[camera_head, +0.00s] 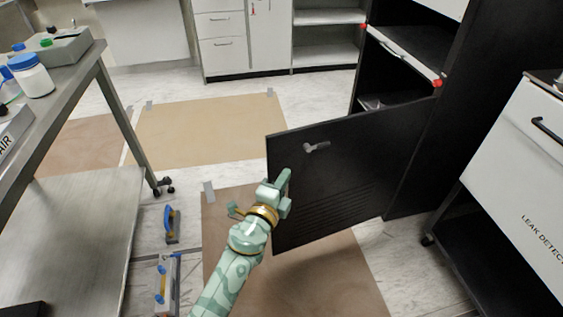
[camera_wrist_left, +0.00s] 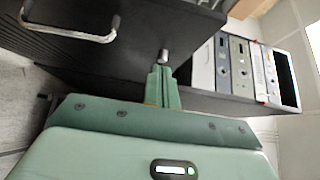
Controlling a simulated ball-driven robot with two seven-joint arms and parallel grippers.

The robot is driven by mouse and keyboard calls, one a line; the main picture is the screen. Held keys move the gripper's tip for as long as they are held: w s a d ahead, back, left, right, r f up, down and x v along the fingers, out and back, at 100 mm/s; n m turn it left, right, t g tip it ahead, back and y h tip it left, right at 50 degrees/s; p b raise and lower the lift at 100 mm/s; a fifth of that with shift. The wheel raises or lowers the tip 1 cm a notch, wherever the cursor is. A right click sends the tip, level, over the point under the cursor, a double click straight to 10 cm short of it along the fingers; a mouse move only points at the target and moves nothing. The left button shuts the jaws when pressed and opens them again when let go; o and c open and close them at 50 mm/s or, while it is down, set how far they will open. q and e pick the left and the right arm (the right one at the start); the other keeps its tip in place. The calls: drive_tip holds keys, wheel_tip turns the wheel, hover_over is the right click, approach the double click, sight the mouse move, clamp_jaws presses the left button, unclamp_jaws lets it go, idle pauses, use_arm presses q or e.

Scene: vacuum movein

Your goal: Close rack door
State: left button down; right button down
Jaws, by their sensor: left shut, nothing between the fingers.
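The black rack door (camera_head: 345,180) stands open, swung out from the black rack (camera_head: 400,85) toward the left. A small grey lever handle (camera_head: 317,147) is on its face near the upper free edge. My left gripper (camera_head: 284,183) is shut and empty, in front of the door near its free edge. In the left wrist view the shut fingers (camera_wrist_left: 162,78) point at a dark panel with a silver handle (camera_wrist_left: 72,32); whether they touch it I cannot tell. My right gripper is not in view.
A metal cart (camera_head: 120,120) with bottles stands left. A white leak detector cart (camera_head: 525,170) stands right of the rack. Blue-handled items (camera_head: 170,224) lie on the floor at lower left. Brown mats (camera_head: 205,130) cover the floor, which is mostly clear behind the door.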

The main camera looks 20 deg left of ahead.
sight(287, 153)
use_arm(q)
drive_tip(key=shift+w+a+b, duration=0.15)
drive_tip(key=shift+w+a, duration=0.3)
drive_tip(key=shift+w, duration=0.4)
drive_tip(key=shift+w+a+b, duration=0.15)
drive_tip(key=shift+w+a, duration=0.35)
drive_tip(key=shift+w, duration=0.4)
drive_tip(key=shift+w+a+b, duration=0.15)
drive_tip(key=shift+w+a, duration=0.3)
drive_tip(key=shift+w, duration=0.4)
